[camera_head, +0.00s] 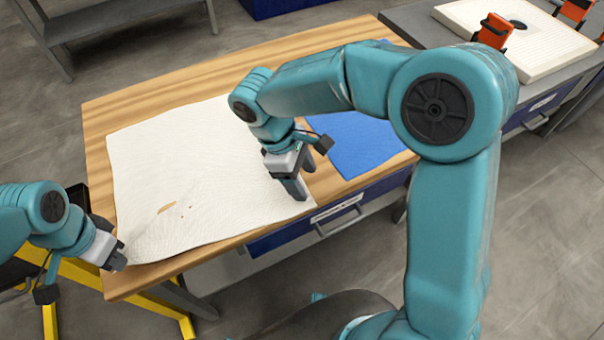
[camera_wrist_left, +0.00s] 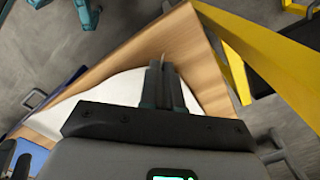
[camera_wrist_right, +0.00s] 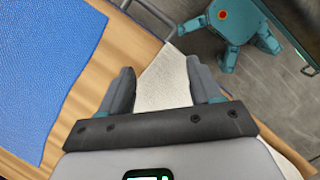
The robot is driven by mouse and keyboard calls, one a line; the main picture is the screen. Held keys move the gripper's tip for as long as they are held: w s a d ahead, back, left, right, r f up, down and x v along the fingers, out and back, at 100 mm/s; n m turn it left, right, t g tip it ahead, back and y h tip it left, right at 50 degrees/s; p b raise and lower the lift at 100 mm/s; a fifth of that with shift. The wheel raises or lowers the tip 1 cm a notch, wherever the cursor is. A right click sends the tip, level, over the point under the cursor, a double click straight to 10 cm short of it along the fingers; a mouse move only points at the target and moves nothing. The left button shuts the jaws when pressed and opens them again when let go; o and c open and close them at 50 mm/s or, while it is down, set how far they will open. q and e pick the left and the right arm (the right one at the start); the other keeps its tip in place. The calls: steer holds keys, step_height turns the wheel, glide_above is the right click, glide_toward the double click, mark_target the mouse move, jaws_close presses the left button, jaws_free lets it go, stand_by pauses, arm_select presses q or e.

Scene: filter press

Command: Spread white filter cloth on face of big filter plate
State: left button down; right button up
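A cream plate (camera_head: 540,45) with a dark central hole, seemingly the big filter plate, lies at the upper right.
A blue cloth (camera_head: 365,145) lies right of the white one on the wooden table (camera_head: 225,75). Orange clamps (camera_head: 494,31) stand at the plate's edges on a grey bench (camera_head: 410,20). A yellow frame (camera_head: 85,272) stands at the lower left. My right arm hides part of the bench.

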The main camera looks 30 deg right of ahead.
step_height(320, 180, up, 4)
steer(key=w+a, duration=0.2)
steer(key=a, duration=0.1)
steer(key=x, duration=0.9)
steer(key=shift+w+d+f, duration=0.1)
steer(key=shift+d+f, duration=0.15)
steer(key=shift+d, duration=0.15)
steer(key=shift+c, duration=0.3)
jaws_close()
steer(key=shift+r, duration=2.45)
